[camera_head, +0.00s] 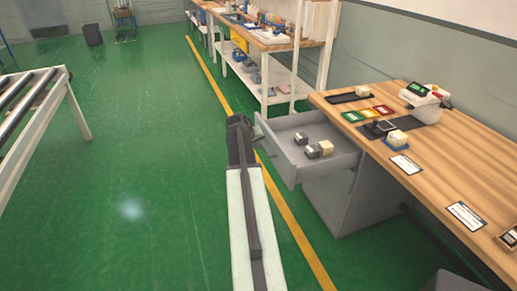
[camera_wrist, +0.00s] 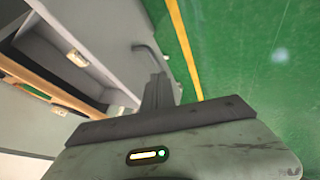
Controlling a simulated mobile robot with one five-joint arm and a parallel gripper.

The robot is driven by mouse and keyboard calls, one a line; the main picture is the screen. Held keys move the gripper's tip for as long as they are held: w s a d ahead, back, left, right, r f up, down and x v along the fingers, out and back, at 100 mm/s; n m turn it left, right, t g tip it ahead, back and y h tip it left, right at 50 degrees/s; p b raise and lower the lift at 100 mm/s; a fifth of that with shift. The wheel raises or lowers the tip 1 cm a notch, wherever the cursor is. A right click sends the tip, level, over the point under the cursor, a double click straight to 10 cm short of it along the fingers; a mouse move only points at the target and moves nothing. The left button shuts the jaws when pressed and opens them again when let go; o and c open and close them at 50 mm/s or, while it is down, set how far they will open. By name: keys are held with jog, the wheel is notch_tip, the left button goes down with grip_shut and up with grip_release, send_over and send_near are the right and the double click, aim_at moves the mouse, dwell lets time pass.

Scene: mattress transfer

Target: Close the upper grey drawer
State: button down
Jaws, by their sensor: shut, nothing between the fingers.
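The upper grey drawer (camera_head: 290,162) is pulled out from under the wooden workbench, with several small grey and cream blocks inside. It also shows in the wrist view (camera_wrist: 108,35), tilted by the camera angle. Its bar handle (camera_head: 259,129) is on the front panel, and the handle also shows in the wrist view (camera_wrist: 152,50). My gripper (camera_head: 239,119) is just left of the drawer front, close to the handle. In the wrist view my gripper (camera_wrist: 158,82) is shut and empty, with its fingertips near the handle. I cannot tell whether they touch.
The workbench (camera_head: 440,175) holds a device, coloured trays and cards. The grey cabinet (camera_head: 340,205) stands below the drawer. A shelved bench (camera_head: 275,85) is behind, and a roller conveyor (camera_head: 40,95) is at left. The green floor left of the drawer is clear.

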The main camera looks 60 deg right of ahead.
aim_at(267, 153)
jog(key=d+f+b, duration=0.1)
jog(key=d, duration=0.1)
jog(key=s+d+f, duration=0.1)
jog(key=d+f+b, duration=0.1)
jog(key=d+f, duration=0.1)
jog(key=shift+s+d+b, duration=0.3)
jog(key=shift+b, duration=0.05)
jog(key=shift+s+d, duration=0.3)
jog(key=shift+d, duration=0.05)
jog(key=shift+w+d, duration=0.1)
jog(key=shift+w, duration=0.05)
